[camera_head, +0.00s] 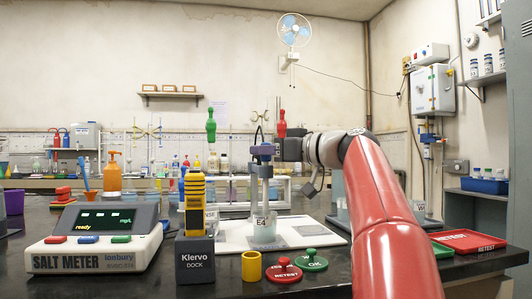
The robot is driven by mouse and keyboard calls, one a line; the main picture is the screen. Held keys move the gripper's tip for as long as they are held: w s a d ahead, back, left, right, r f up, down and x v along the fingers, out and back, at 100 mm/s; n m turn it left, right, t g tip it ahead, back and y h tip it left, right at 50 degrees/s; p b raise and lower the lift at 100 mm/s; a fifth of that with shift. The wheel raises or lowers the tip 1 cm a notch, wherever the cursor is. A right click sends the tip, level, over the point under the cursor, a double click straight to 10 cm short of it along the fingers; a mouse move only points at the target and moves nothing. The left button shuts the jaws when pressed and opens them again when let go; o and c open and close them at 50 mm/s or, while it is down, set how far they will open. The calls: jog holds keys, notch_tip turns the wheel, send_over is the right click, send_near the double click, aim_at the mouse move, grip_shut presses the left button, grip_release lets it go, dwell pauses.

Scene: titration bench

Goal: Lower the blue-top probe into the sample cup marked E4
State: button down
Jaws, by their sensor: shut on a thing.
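The blue-top probe (262,151) is upright, with its blue cap level with my gripper. My gripper (276,149) comes in from the right and is shut on the probe near its top. The probe's grey lower part runs down above the sample cup marked E4 (264,233), a clear cup with pale contents and a white label. In this view the lower part overlaps the cup's rim. I cannot tell whether the tip is inside the cup or how deep it is.
Cup E4 stands on a white board (305,232). In front are a yellow cup (251,266), a red disc (284,272), a green disc (311,262) and the black-and-yellow Klervo dock (195,260). The salt meter (97,238) stands left. A red tray (468,241) lies right.

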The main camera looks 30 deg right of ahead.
jog(key=shift+f, duration=0.15)
jog(key=c, duration=1.3)
grip_release()
jog(key=b+v, duration=0.1)
jog(key=v, duration=0.6)
jog(key=shift+s+d, duration=0.2)
jog(key=shift+s, duration=0.15)
